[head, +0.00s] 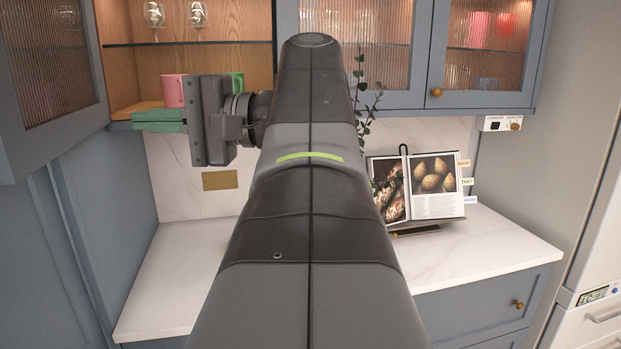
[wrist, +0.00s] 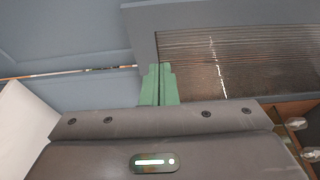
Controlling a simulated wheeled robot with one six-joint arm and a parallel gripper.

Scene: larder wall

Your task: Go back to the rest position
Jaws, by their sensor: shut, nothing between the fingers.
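My gripper (head: 158,121) is at the left of the head view, its green fingers pointing left. The fingers are together with nothing between them. It is in front of the open wall cupboard, close to the open cupboard door (head: 50,75) at its left. In the wrist view the green fingers (wrist: 159,85) also show closed, with the ribbed glass door (wrist: 235,60) beyond them. My arm fills the middle of the head view and hides part of the counter and wall.
A pink mug (head: 173,90) and a green mug (head: 238,82) stand on the cupboard's lower shelf near my gripper. Glasses (head: 197,14) stand above. A cookbook (head: 433,184) rests on a stand on the counter (head: 480,245). A plant sprig (head: 362,100) is behind my arm.

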